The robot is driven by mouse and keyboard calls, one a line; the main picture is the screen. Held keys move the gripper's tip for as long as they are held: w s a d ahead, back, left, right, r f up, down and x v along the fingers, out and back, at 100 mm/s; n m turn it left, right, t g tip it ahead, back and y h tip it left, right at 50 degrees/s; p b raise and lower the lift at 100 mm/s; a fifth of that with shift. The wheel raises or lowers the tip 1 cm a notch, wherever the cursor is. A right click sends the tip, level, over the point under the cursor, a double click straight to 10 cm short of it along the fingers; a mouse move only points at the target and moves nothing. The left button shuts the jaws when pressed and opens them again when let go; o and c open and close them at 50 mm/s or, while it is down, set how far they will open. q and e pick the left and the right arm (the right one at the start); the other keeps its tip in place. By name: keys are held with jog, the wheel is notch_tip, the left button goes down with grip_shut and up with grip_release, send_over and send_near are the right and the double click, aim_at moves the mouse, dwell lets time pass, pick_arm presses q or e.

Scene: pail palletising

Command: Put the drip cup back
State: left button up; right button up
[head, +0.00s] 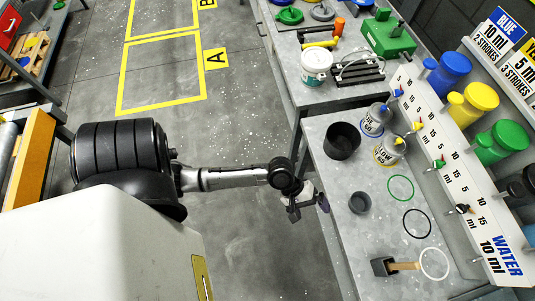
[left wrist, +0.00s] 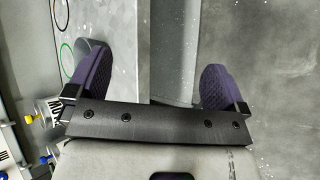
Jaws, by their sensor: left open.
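A small dark grey cup (head: 360,202), probably the drip cup, stands upright on the grey bench near its left edge. A larger black tub (head: 341,141) stands farther back on the same bench. My left gripper (head: 309,203) is beside the bench's left edge, left of the small cup and apart from it. In the left wrist view its two purple fingers (left wrist: 152,78) are spread wide with nothing between them. My right gripper is not in view.
A blue-label bottle (head: 376,119) and a yellow-label bottle (head: 389,150) stand right of the tub. Green (head: 401,188), black (head: 417,223) and white (head: 434,263) rings mark the bench (head: 385,235). A wooden-handled black tool (head: 392,266) lies in front. A marked rack (head: 450,165) lines the right.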

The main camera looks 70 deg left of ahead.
pick_arm(q)
jog(key=s+a+r+m+y, duration=0.2)
jog(key=s+m+y, duration=0.2)
jog(key=s+m, duration=0.2)
jog(key=s+a+r+m+g+y, duration=0.1)
jog(key=s+a+r+m+y, duration=0.1)
jog(key=s+m, duration=0.4)
jog(key=m+y, duration=0.1)
jog(key=m, duration=0.1)
jog(key=shift+s+r+m+g+y, duration=0.15)
jog(key=shift+s+m+g+y, duration=0.15)
jog(key=shift+s+m+y, duration=0.1)
jog(key=shift+r, duration=0.1)
notch_tip(320, 180, up, 27)
jog(key=p, duration=2.7)
jog(key=shift+r, duration=0.15)
